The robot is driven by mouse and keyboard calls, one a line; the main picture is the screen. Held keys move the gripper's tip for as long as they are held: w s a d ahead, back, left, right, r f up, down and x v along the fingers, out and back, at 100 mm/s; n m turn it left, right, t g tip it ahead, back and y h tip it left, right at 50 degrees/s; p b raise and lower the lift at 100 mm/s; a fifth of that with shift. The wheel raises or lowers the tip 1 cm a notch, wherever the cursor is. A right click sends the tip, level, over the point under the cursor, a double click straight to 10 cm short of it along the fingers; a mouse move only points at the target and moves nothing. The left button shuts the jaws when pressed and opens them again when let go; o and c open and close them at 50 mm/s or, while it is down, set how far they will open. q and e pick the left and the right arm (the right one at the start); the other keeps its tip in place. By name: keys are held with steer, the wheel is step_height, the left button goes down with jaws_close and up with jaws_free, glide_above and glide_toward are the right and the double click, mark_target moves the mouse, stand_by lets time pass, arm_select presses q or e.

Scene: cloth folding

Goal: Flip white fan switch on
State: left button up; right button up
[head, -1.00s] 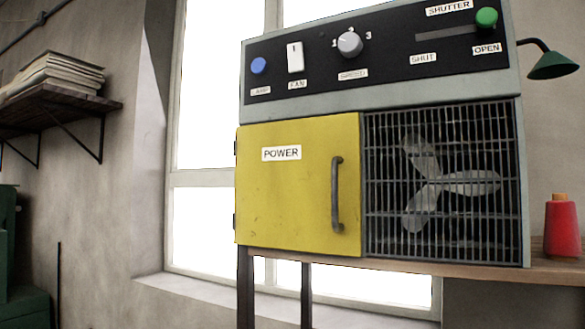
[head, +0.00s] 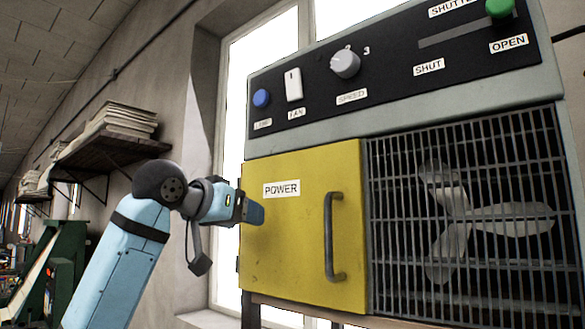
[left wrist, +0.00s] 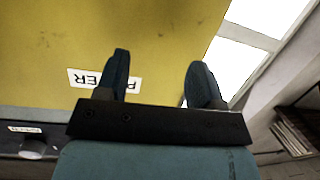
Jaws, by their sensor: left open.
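The white fan switch (head: 293,85) is a small upright rocker above the FAN label on the black panel, left of the speed knob. My left gripper (head: 254,209) is in front of the yellow POWER door (head: 300,235), below the switch and near the door's left side. In the left wrist view its two fingers stand apart and empty (left wrist: 158,82), with the yellow door (left wrist: 100,40) behind them. I cannot tell whether the fingertips touch the door. The fan switch does not show in the left wrist view. My right gripper is not in view.
A blue lamp button (head: 261,98) is left of the switch, and the grey speed knob (head: 345,64) is to its right. A green shutter knob (head: 499,8) is farther right. The door handle (head: 333,237) sticks out. A fan grille (head: 470,210) fills the lower right.

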arm_select(q)
steer(key=s+r+t, duration=0.1)
steer(key=s+r, duration=0.4)
steer(key=r, duration=0.8)
steer(key=m+h, duration=0.2)
glide_toward(291, 73)
steer(key=shift+t, duration=0.3)
steer(key=p+x, duration=0.4)
steer(key=x, duration=0.3)
steer(key=shift+f+p, duration=0.1)
steer(key=shift+p, duration=0.3)
steer(key=shift+w+d+f, duration=0.1)
steer(key=shift+w+d, duration=0.35)
steer(key=shift+w, duration=0.1)
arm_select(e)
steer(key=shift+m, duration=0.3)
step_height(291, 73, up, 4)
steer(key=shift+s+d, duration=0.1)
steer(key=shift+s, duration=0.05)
arm_select(q)
steer(key=shift+c, duration=0.4)
